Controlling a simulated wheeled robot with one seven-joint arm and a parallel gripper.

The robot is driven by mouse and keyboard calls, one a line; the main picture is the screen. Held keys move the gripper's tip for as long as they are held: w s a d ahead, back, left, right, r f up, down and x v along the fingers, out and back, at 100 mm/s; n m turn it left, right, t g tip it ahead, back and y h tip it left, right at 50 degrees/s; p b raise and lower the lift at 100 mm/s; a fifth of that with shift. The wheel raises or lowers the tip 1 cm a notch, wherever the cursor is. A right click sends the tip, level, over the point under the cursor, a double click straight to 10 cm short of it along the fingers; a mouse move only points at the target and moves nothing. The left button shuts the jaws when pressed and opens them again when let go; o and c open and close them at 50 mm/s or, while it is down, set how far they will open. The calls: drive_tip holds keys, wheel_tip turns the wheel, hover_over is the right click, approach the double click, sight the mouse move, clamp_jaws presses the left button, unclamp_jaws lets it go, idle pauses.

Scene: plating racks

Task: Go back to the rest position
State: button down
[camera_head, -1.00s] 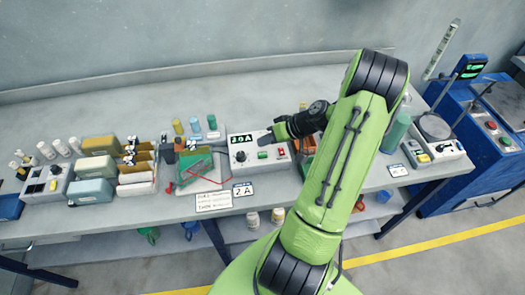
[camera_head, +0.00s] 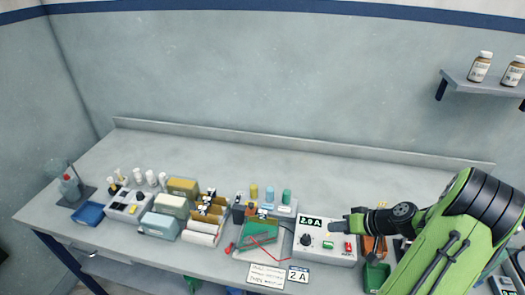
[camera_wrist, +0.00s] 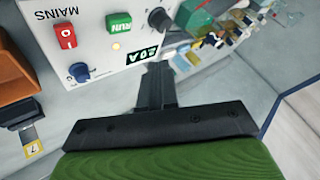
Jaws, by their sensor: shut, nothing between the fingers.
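My gripper (camera_head: 347,224) is at the front of a light grey power supply box (camera_head: 318,261), just right of its lit "2.0 A" display. In the wrist view its dark fingers (camera_wrist: 157,72) are together, with nothing between them. The box panel (camera_wrist: 112,22) there shows a red MAINS switch (camera_wrist: 65,37), a green RUN button (camera_wrist: 118,23), a blue knob (camera_wrist: 79,71) and a black knob (camera_wrist: 161,20). The fingertips are close to the panel; I cannot tell whether they touch it. My green arm comes in from the right.
Left of the box are a green tray (camera_head: 258,233) with red wire, several bottles, racks and boxes. An orange bin (camera_head: 374,247) is on the right. The bench's back strip is clear. A wall shelf (camera_head: 485,86) holds brown bottles.

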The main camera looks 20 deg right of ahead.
drive_tip(key=shift+a, duration=0.1)
drive_tip(key=a+r+n+g+h, duration=0.3)
drive_tip(key=a+r+g, duration=0.1)
drive_tip(key=a+r, duration=0.95)
drive_tip(key=s+a+r+t+h, duration=0.1)
drive_tip(key=s+a+r, duration=0.2)
drive_tip(key=s+a, duration=0.2)
drive_tip(key=s+a+r, duration=0.3)
drive_tip(key=s+a, duration=0.2)
drive_tip(key=s, duration=0.5)
drive_tip(key=shift+r+t+h, duration=0.2)
drive_tip(key=shift+t+h, duration=0.2)
drive_tip(key=shift+w+a, duration=0.1)
idle(0.9)
